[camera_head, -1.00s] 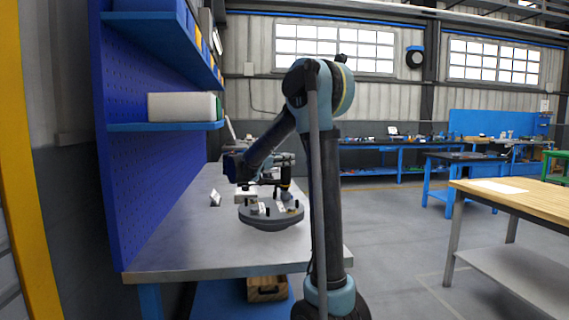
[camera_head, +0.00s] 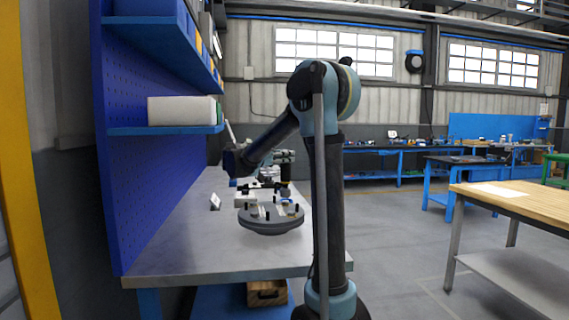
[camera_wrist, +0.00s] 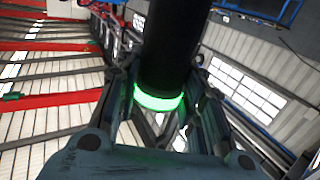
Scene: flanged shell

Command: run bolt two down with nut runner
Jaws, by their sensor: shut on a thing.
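The flanged shell (camera_head: 271,226) is a round grey disc on the bench, with several small upright dark bolts and pale tags on its top. Which bolt is number two I cannot tell. My gripper (camera_head: 285,170) is shut on the nut runner (camera_head: 286,175), a dark upright cylinder, above the far right part of the shell. In the wrist view the nut runner (camera_wrist: 168,45) stands between my two fingers, with a glowing green ring (camera_wrist: 158,101) around it. The nut runner's lower tip is too small to place exactly over any bolt.
The grey bench (camera_head: 190,246) has bare room in front of the shell. A small white card stand (camera_head: 215,202) stands to its left. A blue pegboard wall (camera_head: 150,190) with shelves bounds the bench on the left. A wooden-topped table (camera_head: 520,199) stands at right.

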